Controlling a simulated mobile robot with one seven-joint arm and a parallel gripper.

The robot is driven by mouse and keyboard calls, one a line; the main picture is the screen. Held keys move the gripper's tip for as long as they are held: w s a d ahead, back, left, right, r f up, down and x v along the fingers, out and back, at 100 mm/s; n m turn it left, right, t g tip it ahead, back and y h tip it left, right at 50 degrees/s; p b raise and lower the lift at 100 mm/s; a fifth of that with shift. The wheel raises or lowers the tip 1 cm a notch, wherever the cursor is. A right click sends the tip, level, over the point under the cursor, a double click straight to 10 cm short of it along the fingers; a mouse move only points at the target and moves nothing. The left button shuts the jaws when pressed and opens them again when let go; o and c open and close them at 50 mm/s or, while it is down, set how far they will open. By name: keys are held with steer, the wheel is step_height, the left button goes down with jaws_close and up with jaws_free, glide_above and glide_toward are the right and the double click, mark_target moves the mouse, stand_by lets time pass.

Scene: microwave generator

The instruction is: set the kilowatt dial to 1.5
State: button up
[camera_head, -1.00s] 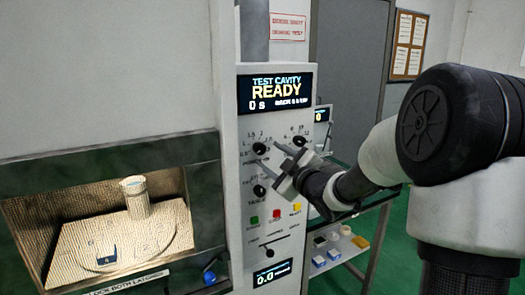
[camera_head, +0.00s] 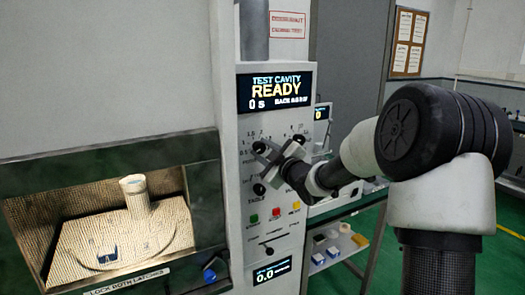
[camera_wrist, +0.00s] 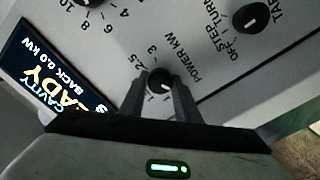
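The kilowatt dial is a small black knob (camera_wrist: 160,76) labelled POWER KW in the wrist view. Its scale runs around it, partly hidden by my fingers. A light mark shows on the knob, but I cannot read its exact setting. My gripper (camera_wrist: 160,92) has its two fingers apart, one on each side of the knob. I cannot tell whether they touch it. In the head view, my gripper (camera_head: 265,163) is at the panel and mostly covers the dial's surroundings.
The turntable knob (camera_wrist: 251,18) and another numbered dial (camera_wrist: 88,3) flank the power dial. The display (camera_head: 275,92) reads READY, 0 s. Buttons (camera_head: 276,213) and a slider sit below. The lit cavity (camera_head: 60,225) at left holds a cylinder and a small blue item.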

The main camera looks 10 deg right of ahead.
steer(key=shift+m, duration=0.3)
steer(key=m, duration=0.3)
steer(key=shift+m, duration=0.3)
steer(key=m+p, duration=0.1)
steer(key=m, duration=0.3)
steer(key=shift+m, duration=0.3)
steer(key=m+p, duration=0.2)
steer(key=m, duration=0.2)
steer(key=shift+r+m, duration=0.1)
steer(key=shift+m, duration=0.2)
steer(key=m+p, duration=0.1)
steer(key=m, duration=0.3)
steer(key=shift+p, duration=0.3)
steer(key=shift+m, duration=0.3)
steer(key=o, duration=1)
steer(key=shift+o, duration=0.2)
steer(key=shift+s, duration=0.15)
